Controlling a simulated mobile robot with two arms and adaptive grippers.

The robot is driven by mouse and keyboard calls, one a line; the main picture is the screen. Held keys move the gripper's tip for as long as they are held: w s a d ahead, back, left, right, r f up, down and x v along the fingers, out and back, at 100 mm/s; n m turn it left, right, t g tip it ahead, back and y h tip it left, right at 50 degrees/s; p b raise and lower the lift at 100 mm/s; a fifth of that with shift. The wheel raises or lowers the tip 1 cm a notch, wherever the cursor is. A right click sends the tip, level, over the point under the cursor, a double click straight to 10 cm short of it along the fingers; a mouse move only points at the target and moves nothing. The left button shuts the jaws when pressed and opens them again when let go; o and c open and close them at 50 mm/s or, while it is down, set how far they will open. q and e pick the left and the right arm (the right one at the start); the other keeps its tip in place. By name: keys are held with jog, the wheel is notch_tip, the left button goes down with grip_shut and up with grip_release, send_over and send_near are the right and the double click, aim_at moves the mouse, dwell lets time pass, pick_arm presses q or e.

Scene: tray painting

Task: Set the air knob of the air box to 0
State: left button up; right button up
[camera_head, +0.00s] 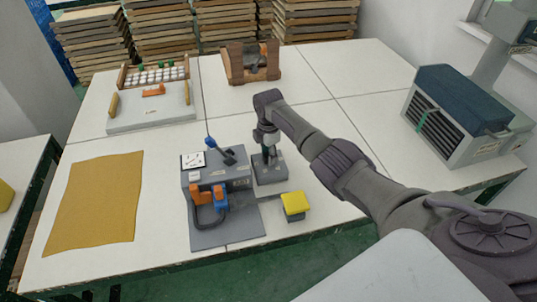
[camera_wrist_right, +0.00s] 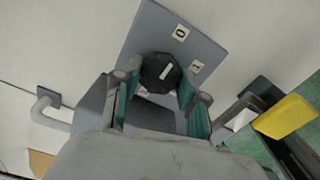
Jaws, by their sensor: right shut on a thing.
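The air box (camera_head: 271,175) is a small grey box on the white table, right of a larger grey station; its grey panel fills the upper middle of the right wrist view (camera_wrist_right: 205,48). Its round black air knob (camera_wrist_right: 158,84) bears a white mark that slants to the upper right. A "0" label (camera_wrist_right: 180,32) is above and right of the knob, and a second, unclear label (camera_wrist_right: 196,66) is at its right. My right gripper (camera_head: 268,150) is over the air box from above, its teal-padded fingers (camera_wrist_right: 160,90) shut on the knob. My left gripper is out of view.
The grey station (camera_head: 222,178), with a blue lever and orange and blue parts, stands close at left. A yellow-topped block (camera_head: 295,204) is near the front edge. A mustard cloth (camera_head: 95,205), white-grey tray (camera_head: 155,112), wooden holder (camera_head: 234,62) and grey machine (camera_head: 455,115) surround clear tabletop.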

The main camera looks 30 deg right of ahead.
aim_at(268, 155)
jog(key=shift+n, duration=0.3)
jog(key=o, duration=1.1)
jog(key=shift+o, duration=0.2)
notch_tip(268, 155, up, 12)
dwell(0.4)
